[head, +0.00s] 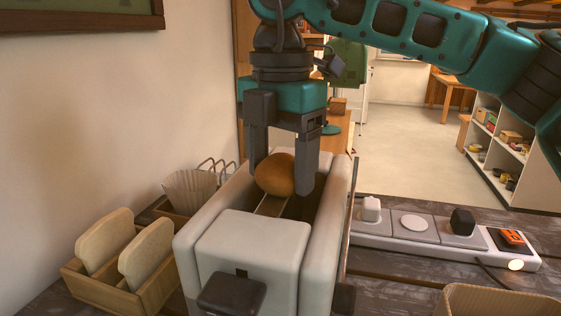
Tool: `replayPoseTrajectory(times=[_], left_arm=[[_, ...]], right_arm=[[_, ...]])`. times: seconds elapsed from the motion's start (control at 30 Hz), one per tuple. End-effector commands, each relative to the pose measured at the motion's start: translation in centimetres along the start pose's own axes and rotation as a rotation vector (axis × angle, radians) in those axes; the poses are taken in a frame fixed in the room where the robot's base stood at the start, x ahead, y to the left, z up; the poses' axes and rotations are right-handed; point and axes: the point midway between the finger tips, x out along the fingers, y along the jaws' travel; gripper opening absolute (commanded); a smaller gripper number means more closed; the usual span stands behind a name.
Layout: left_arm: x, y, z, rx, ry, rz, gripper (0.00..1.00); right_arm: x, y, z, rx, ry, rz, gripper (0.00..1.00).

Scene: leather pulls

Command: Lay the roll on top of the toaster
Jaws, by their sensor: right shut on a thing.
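The roll (274,175) is a round, brown bread roll. My right gripper (283,181) points straight down with a finger on each side of the roll and is shut on it. The toaster (252,243) is white with rounded sides and a dark lever at its near end. The roll is over the toaster's slot area, between its two long side walls. I cannot tell whether the roll touches the toaster. My left gripper is not in view.
A wooden rack (125,277) with upright bread slices stands left of the toaster, with a paper filter holder (190,189) behind it. A white panel (436,236) with several small items lies to the right. A wicker basket (497,300) is at the near right.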

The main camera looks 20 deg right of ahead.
Motion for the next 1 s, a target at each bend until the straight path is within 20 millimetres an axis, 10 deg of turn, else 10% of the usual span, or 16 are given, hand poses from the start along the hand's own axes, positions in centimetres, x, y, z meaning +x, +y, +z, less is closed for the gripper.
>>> replayPoseTrajectory(times=[0.13,0.17,0.4,0.77,1.0], left_arm=[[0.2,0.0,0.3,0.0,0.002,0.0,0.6],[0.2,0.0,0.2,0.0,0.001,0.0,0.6],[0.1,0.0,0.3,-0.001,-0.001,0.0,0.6],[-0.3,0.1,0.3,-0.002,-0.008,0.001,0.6],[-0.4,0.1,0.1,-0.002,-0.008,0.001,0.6]], right_arm=[[0.4,0.0,0.0,0.0,0.0,0.0,0.52],[0.3,0.0,0.0,0.0,0.0,0.0,0.71],[0.2,0.0,0.0,0.0,-0.001,0.0,0.94],[-0.5,0.0,0.0,0.0,-0.001,0.001,0.94],[-5.1,0.1,-0.1,0.001,-0.001,0.004,0.94]])
